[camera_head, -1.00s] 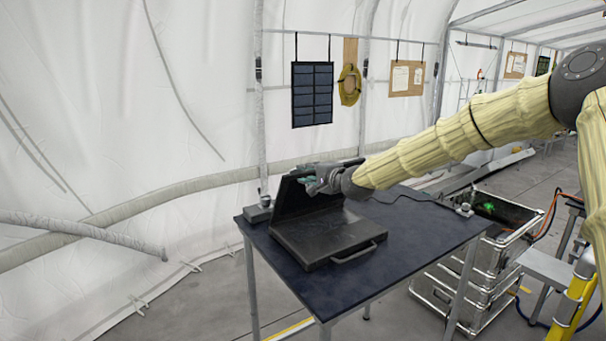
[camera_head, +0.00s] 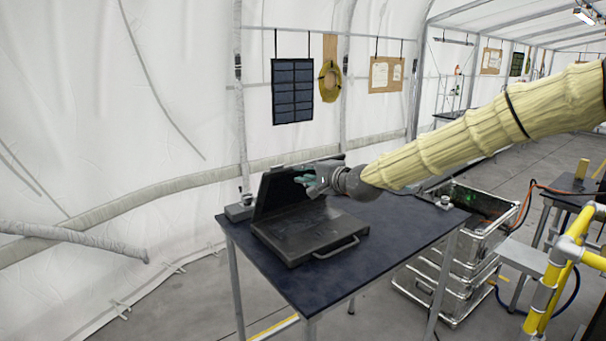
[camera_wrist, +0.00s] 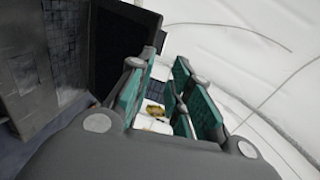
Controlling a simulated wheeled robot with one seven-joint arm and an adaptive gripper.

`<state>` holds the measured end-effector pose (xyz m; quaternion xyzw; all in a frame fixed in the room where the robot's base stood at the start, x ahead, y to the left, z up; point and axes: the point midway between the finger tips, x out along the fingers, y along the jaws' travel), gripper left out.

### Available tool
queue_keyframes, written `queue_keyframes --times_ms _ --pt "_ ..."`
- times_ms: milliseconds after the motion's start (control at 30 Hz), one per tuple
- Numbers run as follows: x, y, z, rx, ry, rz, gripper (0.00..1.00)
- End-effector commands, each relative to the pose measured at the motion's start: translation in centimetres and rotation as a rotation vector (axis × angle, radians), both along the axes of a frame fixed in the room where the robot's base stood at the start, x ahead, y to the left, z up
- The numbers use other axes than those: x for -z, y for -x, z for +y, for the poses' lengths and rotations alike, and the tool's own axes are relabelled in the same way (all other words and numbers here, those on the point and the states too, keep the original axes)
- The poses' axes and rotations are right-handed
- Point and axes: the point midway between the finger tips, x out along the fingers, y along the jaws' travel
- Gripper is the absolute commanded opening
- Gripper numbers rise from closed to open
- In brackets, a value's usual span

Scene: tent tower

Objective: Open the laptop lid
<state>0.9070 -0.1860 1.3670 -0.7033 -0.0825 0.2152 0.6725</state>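The dark laptop (camera_head: 300,240) lies on the table with its keyboard base flat and a handle at its front edge. Its lid (camera_head: 272,195) stands up steeply from the back of the base. My gripper (camera_head: 308,182) is in front of the lid's inner face, above the base, and hides part of the lid. In the wrist view my gripper (camera_wrist: 160,98) has its teal-padded fingers apart with nothing between them. The dark screen of the lid (camera_wrist: 118,45) and the base (camera_wrist: 30,85) show on the left there. I cannot tell whether the fingers touch the lid.
The blue table (camera_head: 375,255) has clear room right of the laptop. A small grey device (camera_head: 238,212) sits at its back left corner. Metal crates (camera_head: 445,285) and a yellow rail (camera_head: 545,290) stand to the right. A solar panel (camera_head: 292,92) hangs on the tent wall behind.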

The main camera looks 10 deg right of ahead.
Motion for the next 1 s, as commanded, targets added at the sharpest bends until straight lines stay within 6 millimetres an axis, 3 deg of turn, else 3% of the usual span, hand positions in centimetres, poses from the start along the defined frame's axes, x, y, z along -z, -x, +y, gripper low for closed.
queue_keyframes --times_ms 167,467,800,1000 --pt "1.5 -0.4 0.1 -0.009 0.097 -0.095 0.00" --pt "4.7 -0.8 0.6 0.000 0.524 -0.507 0.00" --pt "7.7 0.7 1.5 0.114 1.009 -0.943 0.00" --pt "8.5 1.8 1.8 0.190 1.179 -1.084 0.00"
